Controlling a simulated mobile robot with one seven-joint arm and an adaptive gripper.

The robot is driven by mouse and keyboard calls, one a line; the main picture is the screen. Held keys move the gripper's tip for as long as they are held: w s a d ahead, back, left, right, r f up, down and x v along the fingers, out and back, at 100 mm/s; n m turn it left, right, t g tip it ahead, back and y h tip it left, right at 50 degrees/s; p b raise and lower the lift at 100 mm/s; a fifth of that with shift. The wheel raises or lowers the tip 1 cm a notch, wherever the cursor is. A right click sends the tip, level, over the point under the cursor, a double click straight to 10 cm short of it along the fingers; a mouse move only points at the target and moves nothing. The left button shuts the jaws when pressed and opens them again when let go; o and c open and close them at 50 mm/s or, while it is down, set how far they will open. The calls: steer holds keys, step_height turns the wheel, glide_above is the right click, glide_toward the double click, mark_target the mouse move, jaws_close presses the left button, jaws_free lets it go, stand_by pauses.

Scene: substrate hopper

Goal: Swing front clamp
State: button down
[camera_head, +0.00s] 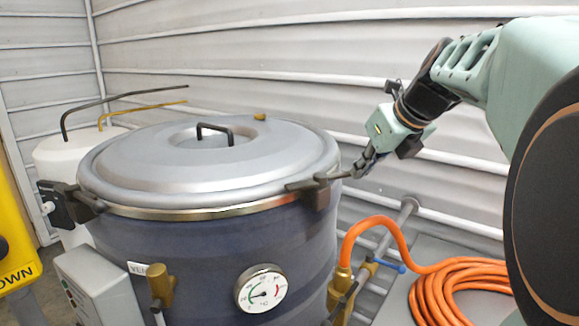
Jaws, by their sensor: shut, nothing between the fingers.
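A large blue-grey vessel (190,260) stands at the left with a round grey lid (200,175) lying on its rim. A dark clamp (318,190) is on the rim at the right, with its lever pointing out to the right. Another dark clamp (68,203) is on the rim at the left. My gripper (358,170) is shut and empty, tilted down, at the outer end of the right clamp's lever. I cannot tell whether the fingertips touch the lever.
A dial gauge (260,289) and a brass valve (160,284) stick out of the vessel's front. An orange hose (380,222) runs from a brass fitting to a coil (455,292) at the right. A grey box (98,285) and a yellow post (14,240) stand at the left. A ribbed wall closes the back.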

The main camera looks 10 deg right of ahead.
steer(key=w+p, duration=0.3)
steer(key=p, duration=0.2)
steer(key=shift+w+a, duration=0.1)
steer(key=shift+w, duration=0.15)
stand_by(0.4)
